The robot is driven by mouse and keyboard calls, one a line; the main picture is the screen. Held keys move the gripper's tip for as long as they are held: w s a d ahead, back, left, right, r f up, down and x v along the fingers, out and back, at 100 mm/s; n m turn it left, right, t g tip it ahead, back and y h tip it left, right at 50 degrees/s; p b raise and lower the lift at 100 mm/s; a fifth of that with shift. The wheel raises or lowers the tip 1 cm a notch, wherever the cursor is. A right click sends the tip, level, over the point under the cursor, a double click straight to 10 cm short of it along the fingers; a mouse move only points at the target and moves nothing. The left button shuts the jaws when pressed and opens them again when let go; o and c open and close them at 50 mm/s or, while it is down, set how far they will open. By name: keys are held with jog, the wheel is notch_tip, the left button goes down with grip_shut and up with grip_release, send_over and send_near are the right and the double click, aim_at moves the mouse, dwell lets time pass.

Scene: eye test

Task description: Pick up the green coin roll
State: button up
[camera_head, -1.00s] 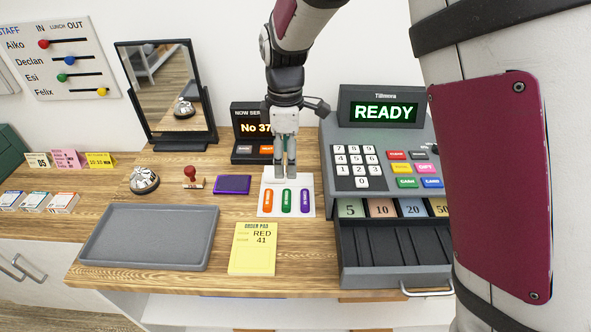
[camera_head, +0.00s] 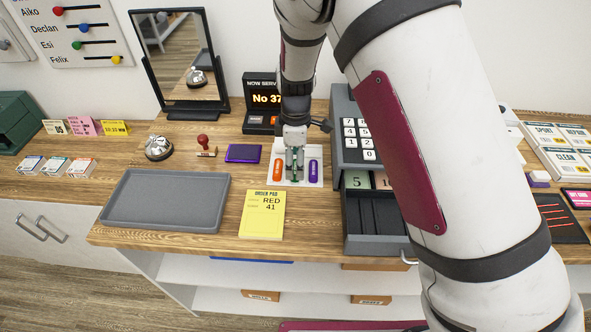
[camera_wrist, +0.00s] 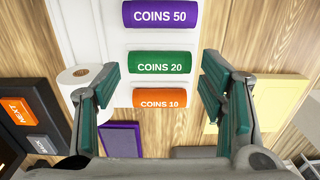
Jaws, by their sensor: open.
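The green coin roll (camera_wrist: 160,63), marked COINS 20, lies between a purple COINS 50 roll (camera_wrist: 160,14) and an orange COINS 10 roll (camera_wrist: 160,97) on a white holder (camera_wrist: 118,42). In the head view the purple roll (camera_head: 313,170) and orange roll (camera_head: 277,170) flank my gripper (camera_head: 295,170), which mostly hides the green one. In the wrist view my gripper (camera_wrist: 160,78) is open and empty. Its green-padded fingers stand apart, one off each end of the green roll. I cannot tell how high the fingertips are above the holder.
The cash register's open drawer (camera_head: 375,215) is just right of the holder. A yellow order pad (camera_head: 262,215) lies in front, with a grey tray (camera_head: 165,200) to its left. A purple pad (camera_head: 243,153) is left of the holder. A white roll (camera_wrist: 80,75) stands behind it.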

jog(key=shift+f, duration=1.15)
jog(key=c, duration=1)
jog(key=shift+r, duration=0.1)
jog(key=shift+c, duration=0.2)
